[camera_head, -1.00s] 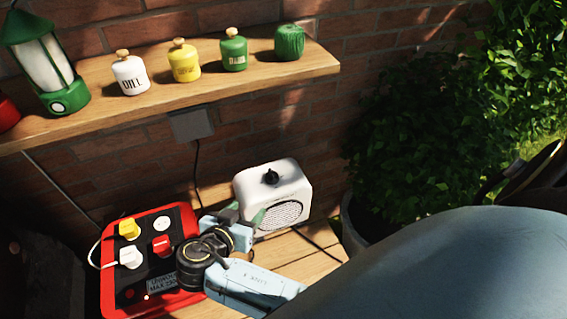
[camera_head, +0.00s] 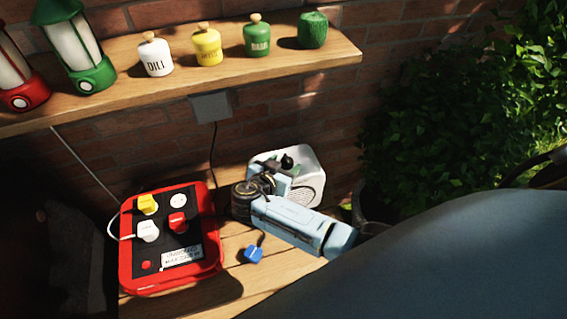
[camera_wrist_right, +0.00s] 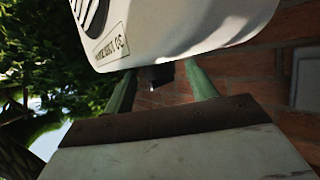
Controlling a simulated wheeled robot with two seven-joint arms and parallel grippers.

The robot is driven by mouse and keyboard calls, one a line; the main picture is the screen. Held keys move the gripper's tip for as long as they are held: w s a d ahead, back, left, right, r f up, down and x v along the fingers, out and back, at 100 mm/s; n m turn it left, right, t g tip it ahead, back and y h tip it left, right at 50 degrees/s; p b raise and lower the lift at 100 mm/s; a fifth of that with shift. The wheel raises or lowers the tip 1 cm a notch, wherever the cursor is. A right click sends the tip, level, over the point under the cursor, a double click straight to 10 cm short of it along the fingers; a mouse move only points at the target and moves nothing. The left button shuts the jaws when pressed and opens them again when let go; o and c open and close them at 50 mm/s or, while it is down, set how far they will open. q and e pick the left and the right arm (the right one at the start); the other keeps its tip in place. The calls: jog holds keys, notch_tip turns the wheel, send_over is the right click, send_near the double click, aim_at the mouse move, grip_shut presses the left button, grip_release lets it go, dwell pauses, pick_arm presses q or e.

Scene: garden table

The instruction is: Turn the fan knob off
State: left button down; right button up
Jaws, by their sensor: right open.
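The white fan heater (camera_head: 312,185), with a round front grille, stands on the wooden table against the brick wall. Its black knob (camera_head: 287,161) is on top. My right gripper (camera_head: 280,168) reaches over the left part of the fan, close beside the knob. In the right wrist view the fan (camera_wrist_right: 190,25) fills the top, with a lettered label. The black knob (camera_wrist_right: 159,76) lies between the two spread green fingers (camera_wrist_right: 160,85), and no finger clearly touches it. My left gripper is out of view.
A red power strip (camera_head: 128,270) with yellow, white and red plugs lies to the left. A blue plug (camera_head: 254,254) is on the table beside it. Above is a shelf (camera_head: 335,52) with lanterns and jars. Green foliage (camera_head: 450,120) is at right.

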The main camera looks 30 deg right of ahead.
jog(key=c, duration=1)
jog(key=shift+d, duration=0.1)
